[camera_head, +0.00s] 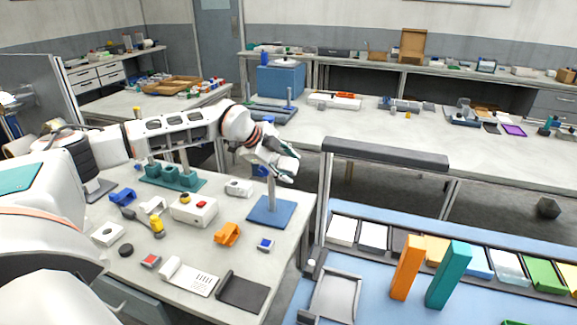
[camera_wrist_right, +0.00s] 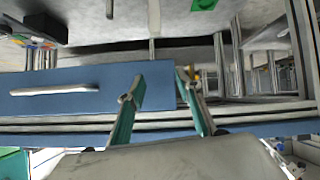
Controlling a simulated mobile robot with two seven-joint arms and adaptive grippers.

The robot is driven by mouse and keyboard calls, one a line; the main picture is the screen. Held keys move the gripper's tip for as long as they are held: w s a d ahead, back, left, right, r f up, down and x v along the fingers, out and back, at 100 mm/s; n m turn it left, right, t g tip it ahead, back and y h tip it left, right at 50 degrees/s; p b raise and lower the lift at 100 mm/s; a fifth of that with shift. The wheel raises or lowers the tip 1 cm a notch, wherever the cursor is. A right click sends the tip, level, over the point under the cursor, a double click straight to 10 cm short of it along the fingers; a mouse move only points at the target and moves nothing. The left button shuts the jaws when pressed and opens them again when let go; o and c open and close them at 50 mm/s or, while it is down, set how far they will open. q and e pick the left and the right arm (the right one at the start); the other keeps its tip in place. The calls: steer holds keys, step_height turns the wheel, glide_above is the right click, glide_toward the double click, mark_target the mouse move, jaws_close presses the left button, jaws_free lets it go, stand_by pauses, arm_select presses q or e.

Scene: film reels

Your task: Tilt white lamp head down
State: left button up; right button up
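A blue square base (camera_head: 268,212) with a thin grey post (camera_head: 271,190) stands near the right edge of the left workbench. My left gripper (camera_head: 287,168) is at the top of this post. White parts overlap there, so I cannot separate a white lamp head from my gripper and cannot tell its tilt or any contact. The left fingers are too small and overlapped to judge. In the right wrist view, my right gripper (camera_wrist_right: 158,78) has its two teal-sided fingers apart, with nothing between them. The lamp cannot be made out in that view.
To the right, an orange block (camera_head: 406,268) and a teal block (camera_head: 449,275) stand on a blue surface. A blue panel (camera_wrist_right: 60,95) shows beyond my right fingers.

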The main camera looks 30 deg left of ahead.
arm_select(q)
steer(key=c, duration=1)
steer(key=shift+f+b, duration=0.1)
steer(key=shift+b, duration=0.3)
steer(key=shift+c, duration=0.2)
steer(key=t+b, duration=0.1)
steer(key=b, duration=0.3)
steer(key=f+t+b, duration=0.1)
steer(key=b, duration=0.2)
steer(key=shift+m+t+b, duration=0.3)
steer(key=shift+b, duration=0.1)
steer(key=t+b, duration=0.1)
steer(key=b, duration=0.2)
steer(key=shift+r+t+b, duration=0.15)
steer(key=shift+t+b, duration=0.25)
steer(key=shift+b, duration=0.4)
steer(key=shift+r+m, duration=0.3)
steer(key=shift+r, duration=0.15)
arm_select(e)
step_height(320, 180, down, 11)
steer(key=d, duration=0.1)
steer(key=shift+d+n+h, duration=0.2)
steer(key=shift+n+h, duration=0.1)
